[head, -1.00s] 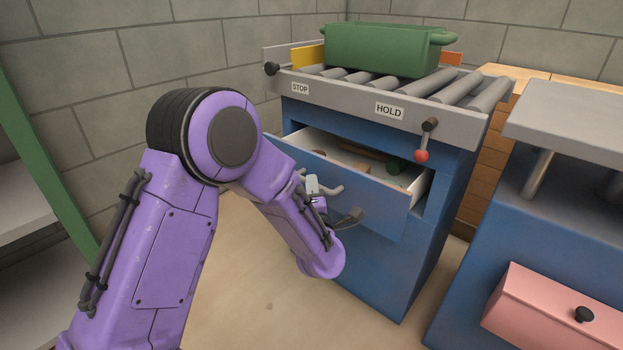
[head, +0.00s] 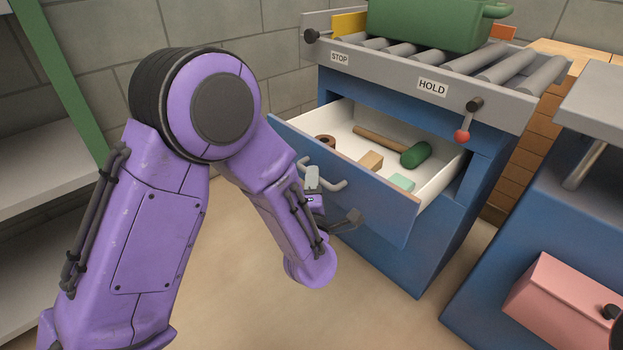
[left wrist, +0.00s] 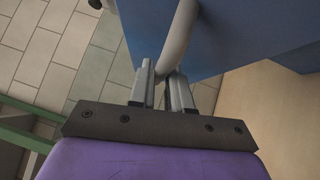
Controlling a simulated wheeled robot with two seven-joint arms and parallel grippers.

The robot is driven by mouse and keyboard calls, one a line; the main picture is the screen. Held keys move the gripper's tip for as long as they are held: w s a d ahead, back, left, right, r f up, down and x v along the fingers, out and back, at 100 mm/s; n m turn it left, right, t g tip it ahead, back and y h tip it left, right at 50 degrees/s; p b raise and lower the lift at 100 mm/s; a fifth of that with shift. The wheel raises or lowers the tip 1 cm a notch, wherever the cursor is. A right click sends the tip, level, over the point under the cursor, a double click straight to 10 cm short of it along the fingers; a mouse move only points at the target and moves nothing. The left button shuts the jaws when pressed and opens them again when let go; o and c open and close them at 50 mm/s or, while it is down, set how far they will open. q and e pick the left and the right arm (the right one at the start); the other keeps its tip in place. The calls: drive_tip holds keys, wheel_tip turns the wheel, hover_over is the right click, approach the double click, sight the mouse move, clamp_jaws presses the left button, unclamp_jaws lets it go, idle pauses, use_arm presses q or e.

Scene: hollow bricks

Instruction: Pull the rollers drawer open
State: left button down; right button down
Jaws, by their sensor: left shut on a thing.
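The rollers drawer (head: 350,192) is a blue-fronted drawer with a white inside, under the roller table. It stands well open. Its grey bar handle (head: 333,183) is on the front, and the handle also shows in the left wrist view (left wrist: 179,38). My left gripper (head: 312,178) is at the handle, and in the left wrist view its fingers (left wrist: 162,80) are shut on the bar. Inside the drawer lie a green cylinder with a wooden handle (head: 416,154), a tan block (head: 370,161), a pale green block (head: 401,182) and a brown ring (head: 325,141). My right gripper is out of view.
A green bin (head: 430,22) sits on the rollers (head: 445,62). A lever with a red knob (head: 462,136) hangs above the drawer's right side. A blue unit with a pink drawer (head: 560,305) stands at right. Floor in front is clear.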

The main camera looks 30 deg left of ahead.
use_arm(q)
drive_tip(key=c, duration=1.1)
unclamp_jaws()
drive_tip(key=shift+d, duration=0.1)
drive_tip(key=p+v, duration=0.1)
drive_tip(key=v, duration=0.9)
drive_tip(key=shift+s+d+f+p, duration=0.1)
drive_tip(key=shift+s+d+p, duration=0.05)
drive_tip(key=shift+s+p, duration=0.2)
drive_tip(key=shift+w, duration=0.1)
